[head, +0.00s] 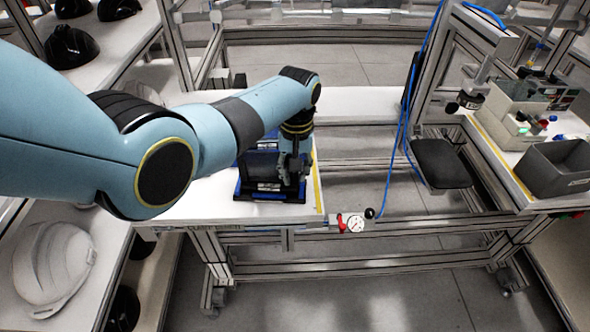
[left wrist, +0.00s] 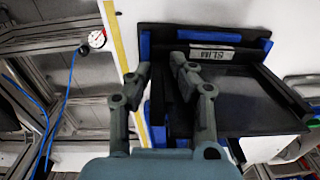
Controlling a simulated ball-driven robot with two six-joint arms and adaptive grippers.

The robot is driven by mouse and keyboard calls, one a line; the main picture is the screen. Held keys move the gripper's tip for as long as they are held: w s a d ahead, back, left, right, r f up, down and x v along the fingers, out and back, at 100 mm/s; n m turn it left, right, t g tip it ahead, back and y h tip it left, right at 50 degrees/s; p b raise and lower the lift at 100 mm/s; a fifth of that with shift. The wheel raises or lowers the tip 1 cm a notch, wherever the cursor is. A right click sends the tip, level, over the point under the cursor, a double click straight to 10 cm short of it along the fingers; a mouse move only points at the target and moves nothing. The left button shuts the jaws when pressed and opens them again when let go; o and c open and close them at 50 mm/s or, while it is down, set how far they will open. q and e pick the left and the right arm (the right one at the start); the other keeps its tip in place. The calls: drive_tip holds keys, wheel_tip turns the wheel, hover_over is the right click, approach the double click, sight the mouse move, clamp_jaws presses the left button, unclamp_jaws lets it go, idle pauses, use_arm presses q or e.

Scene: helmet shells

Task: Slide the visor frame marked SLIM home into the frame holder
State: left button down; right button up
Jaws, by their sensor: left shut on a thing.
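The frame holder is a black and blue fixture (head: 243,190) on the white bench in the head view. In the left wrist view it shows as a black back wall with blue corner pieces (left wrist: 265,47). A white label reading SLIM (left wrist: 212,53) sits at its top in that view. A dark, flat visor frame (left wrist: 250,100) lies against the fixture; it also shows in the head view (head: 262,166). My left gripper (left wrist: 162,70) is shut on the frame's near side edge. The fingers hide part of that edge, and I cannot tell how deep the frame sits. My right gripper is not in view.
A yellow strip (head: 318,185) marks the bench's right edge, with a gauge and red valve (head: 353,223) just beyond. A blue hose (head: 400,130) hangs to the right. Dark and white helmet shells (head: 52,265) lie on the left shelves. A grey bin (head: 555,168) stands far right.

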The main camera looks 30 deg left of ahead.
use_arm(q)
drive_tip(key=shift+f+b, duration=0.55)
drive_tip(key=shift+f, duration=0.2)
drive_tip(key=c, duration=1.1)
unclamp_jaws()
drive_tip(key=shift+r, duration=0.1)
wheel_tip(320, 180, up, 12)
drive_tip(key=shift+d+f, duration=0.1)
